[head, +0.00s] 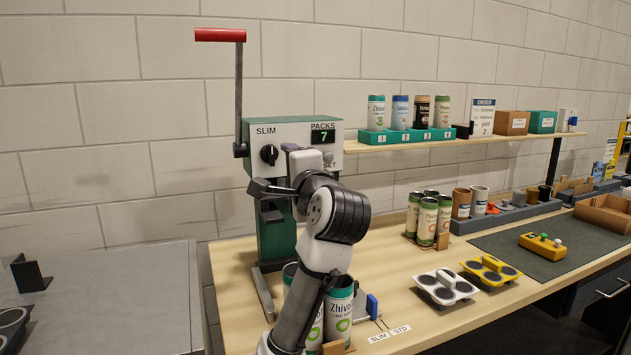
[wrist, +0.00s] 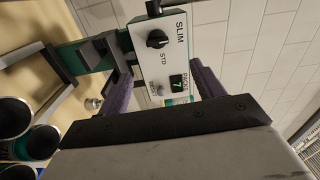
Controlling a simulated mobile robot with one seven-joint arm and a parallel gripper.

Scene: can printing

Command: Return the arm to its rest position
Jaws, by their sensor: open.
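My arm (head: 335,215) reaches up from the bottom of the head view, bent in front of the packing machine. My gripper (head: 291,148) is at the machine's front, close to its dial panel, partly hidden by my own wrist. In the wrist view my gripper (wrist: 165,92) is open, with its two purple-padded fingers apart and nothing held between them. The machine (head: 277,225) is green and grey with a white panel (wrist: 165,60), a black knob set between SLIM and STD, and a PACKS display reading 7. Its red-handled lever (head: 220,36) stands upright.
Green-and-white cans (head: 340,305) stand beside my forearm at the machine's foot. More cans (head: 428,215) stand grouped on the table (head: 390,265). White and yellow can holders (head: 445,287) lie to the right. A shelf (head: 460,137) holds several cans and boxes. A grey bench (head: 110,295) is at left.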

